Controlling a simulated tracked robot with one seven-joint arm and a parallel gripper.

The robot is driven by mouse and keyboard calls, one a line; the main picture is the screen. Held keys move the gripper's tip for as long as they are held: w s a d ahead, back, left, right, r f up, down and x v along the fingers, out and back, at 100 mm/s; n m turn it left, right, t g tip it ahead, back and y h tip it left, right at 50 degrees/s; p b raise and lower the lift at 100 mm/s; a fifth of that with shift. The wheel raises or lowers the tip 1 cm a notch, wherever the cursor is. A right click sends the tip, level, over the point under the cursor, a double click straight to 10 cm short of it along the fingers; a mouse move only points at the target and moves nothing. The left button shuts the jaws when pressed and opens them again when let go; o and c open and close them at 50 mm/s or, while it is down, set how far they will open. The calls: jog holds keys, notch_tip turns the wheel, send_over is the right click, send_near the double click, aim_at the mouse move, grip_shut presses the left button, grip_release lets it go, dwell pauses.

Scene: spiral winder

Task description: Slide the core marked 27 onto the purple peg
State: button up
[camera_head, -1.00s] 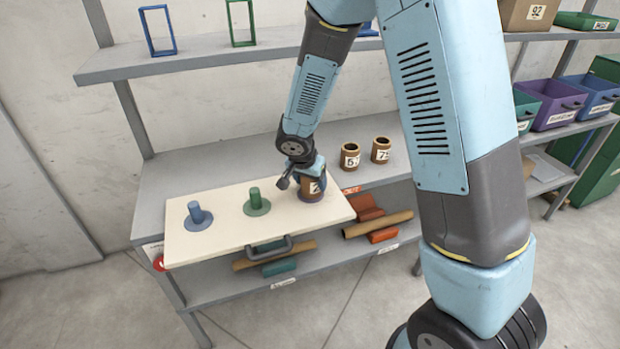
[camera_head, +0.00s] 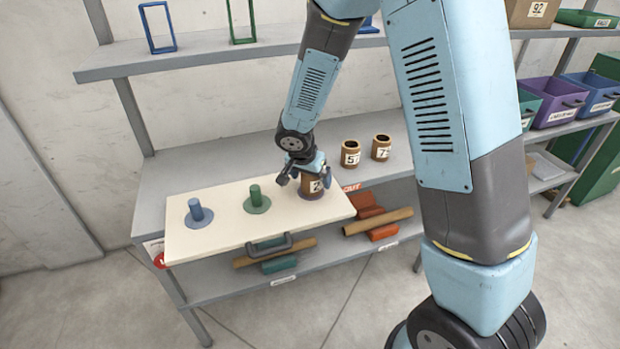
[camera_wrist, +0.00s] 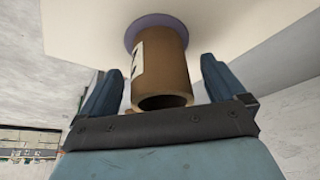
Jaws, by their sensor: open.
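A brown core (camera_head: 312,185) stands upright on the purple base disc (camera_head: 311,195) at the right of the cream board. Its white label is partly covered, with a 2 showing. The purple peg itself is hidden, seemingly inside the core. In the wrist view the core (camera_wrist: 165,75) meets the purple disc (camera_wrist: 150,24), and its open end faces me. My gripper (camera_head: 305,176) is open at the top of the core. Its fingers (camera_wrist: 158,78) stand on either side with gaps.
A blue peg (camera_head: 196,210) and a green peg (camera_head: 256,198) stand empty on the board (camera_head: 225,235). Two more cores, one (camera_head: 350,153) and another (camera_head: 381,148), stand on the shelf behind, to the right. An upper shelf (camera_head: 230,57) overhangs at the back.

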jog(key=v, duration=1.3)
jog(key=s+d+r+n, duration=0.2)
jog(key=s+d+r, duration=0.5)
jog(key=d+r, duration=0.6)
jog(key=s+d+r+n+y, duration=0.1)
jog(key=s+d+r+n, duration=0.1)
jog(key=s+d, duration=0.2)
jog(key=s+d+r+n+t+y, duration=0.1)
jog(key=s+d, duration=0.3)
jog(key=s, duration=0.6)
jog(key=shift+r+n+t, duration=0.3)
jog(key=shift+r+n, duration=0.1)
jog(key=shift+r, duration=0.25)
